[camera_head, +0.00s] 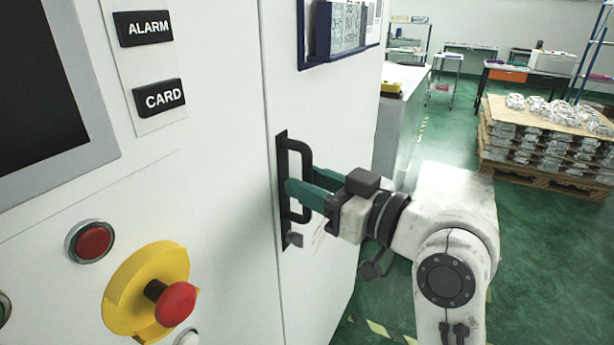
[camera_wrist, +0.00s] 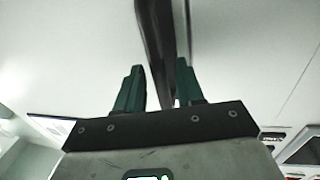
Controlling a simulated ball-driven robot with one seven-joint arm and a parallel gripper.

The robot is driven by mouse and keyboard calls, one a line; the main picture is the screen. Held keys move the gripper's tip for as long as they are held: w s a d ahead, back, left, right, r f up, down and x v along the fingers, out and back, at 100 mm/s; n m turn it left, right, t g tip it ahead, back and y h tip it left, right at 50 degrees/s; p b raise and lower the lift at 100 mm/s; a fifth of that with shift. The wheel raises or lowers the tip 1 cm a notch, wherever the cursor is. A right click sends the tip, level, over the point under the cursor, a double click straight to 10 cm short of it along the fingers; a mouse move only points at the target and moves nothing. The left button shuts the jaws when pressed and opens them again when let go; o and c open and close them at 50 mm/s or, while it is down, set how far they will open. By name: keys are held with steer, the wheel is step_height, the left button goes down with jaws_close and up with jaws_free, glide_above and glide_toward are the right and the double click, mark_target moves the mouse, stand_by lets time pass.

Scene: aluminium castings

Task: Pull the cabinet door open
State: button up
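The white cabinet door (camera_head: 240,80) is on the left in the head view, and it looks shut. Its black vertical bar handle (camera_head: 305,155) stands on a dark plate. My gripper (camera_head: 303,183) reaches the handle from the right with two green fingers. In the wrist view, the handle (camera_wrist: 155,35) runs down between the two fingers of my gripper (camera_wrist: 160,66). A gap shows on the left of the bar; the right finger is close to it, and I cannot tell whether it touches. The fingers are apart. The lower end of the bar is hidden behind the gripper body.
A red emergency button (camera_head: 176,304) on a yellow base, a red button (camera_head: 90,241) and ALARM and CARD keys are on the panel at left. A grey cabinet (camera_head: 400,115) stands behind my arm. A loaded pallet (camera_head: 540,180) is at right. Green floor is open between.

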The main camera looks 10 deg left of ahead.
steer(key=shift+w+a, duration=0.25)
steer(key=shift+a, duration=0.2)
jaws_close()
stand_by(0.4)
